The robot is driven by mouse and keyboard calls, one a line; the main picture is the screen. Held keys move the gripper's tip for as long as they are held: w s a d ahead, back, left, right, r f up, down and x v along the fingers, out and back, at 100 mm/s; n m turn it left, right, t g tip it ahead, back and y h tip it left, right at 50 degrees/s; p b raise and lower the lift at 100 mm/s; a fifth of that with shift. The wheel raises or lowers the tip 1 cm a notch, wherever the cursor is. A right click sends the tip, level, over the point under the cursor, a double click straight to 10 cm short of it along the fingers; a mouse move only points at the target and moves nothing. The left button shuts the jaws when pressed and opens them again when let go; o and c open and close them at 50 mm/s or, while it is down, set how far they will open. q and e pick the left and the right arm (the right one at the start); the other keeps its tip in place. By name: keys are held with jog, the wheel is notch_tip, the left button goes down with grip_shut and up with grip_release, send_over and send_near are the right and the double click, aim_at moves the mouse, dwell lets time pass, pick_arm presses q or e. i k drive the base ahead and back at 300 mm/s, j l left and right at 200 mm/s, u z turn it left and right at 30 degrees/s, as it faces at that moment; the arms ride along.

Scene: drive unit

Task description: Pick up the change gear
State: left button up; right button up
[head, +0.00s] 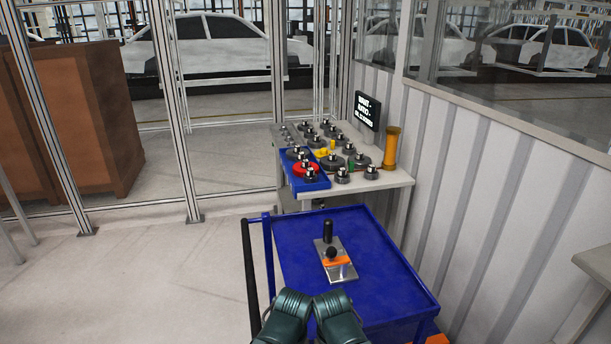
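Several dark grey gears with metal hubs stand on a light grey bench (398,181) beyond the cart. One dark gear (342,176) is near the front edge and another (371,173) is to its right. A red gear (304,169) lies in a blue tray (317,184) at the bench's left side, with dark gears around it. I cannot tell which one is the change gear. Two dark green arm parts of mine show at the bottom centre. Neither gripper can be made out, and both are away from the gears.
A blue cart (377,259) stands between me and the bench. It carries a metal plate (343,272) with a dark post, a black knob and an orange strip. A display (367,111) and a yellow cylinder (391,148) stand on the bench. A ribbed wall (480,170) closes the right; floor is free at left.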

aim_at(299, 169)
jog(key=k+u, duration=0.15)
jog(key=k, duration=0.3)
jog(key=u, duration=1.7)
jog(key=i+j+u, duration=0.15)
jog(key=i+u, duration=0.2)
jog(key=u, duration=0.15)
jog(key=i+z, duration=0.1)
jog(key=i, duration=0.4)
jog(key=i+j+z, duration=0.1)
jog(key=i, duration=0.4)
jog(key=i+z, duration=0.6)
jog(key=z, duration=0.2)
jog(key=i+l+z, duration=0.1)
jog(key=i+z, duration=0.3)
jog(key=i, duration=0.15)
jog(key=i+j+z, duration=0.1)
jog(key=i+z, duration=0.5)
jog(key=i, duration=0.5)
jog(key=i+z, duration=0.15)
jog(key=i, duration=0.45)
jog(key=i+j+z, duration=0.2)
jog(key=i, duration=0.4)
jog(key=i+l+z, duration=0.15)
jog(key=i+z, duration=0.65)
jog(key=i+j+z, duration=0.35)
jog(key=i, duration=0.2)
jog(key=i+l, duration=0.05)
jog(key=l, duration=0.05)
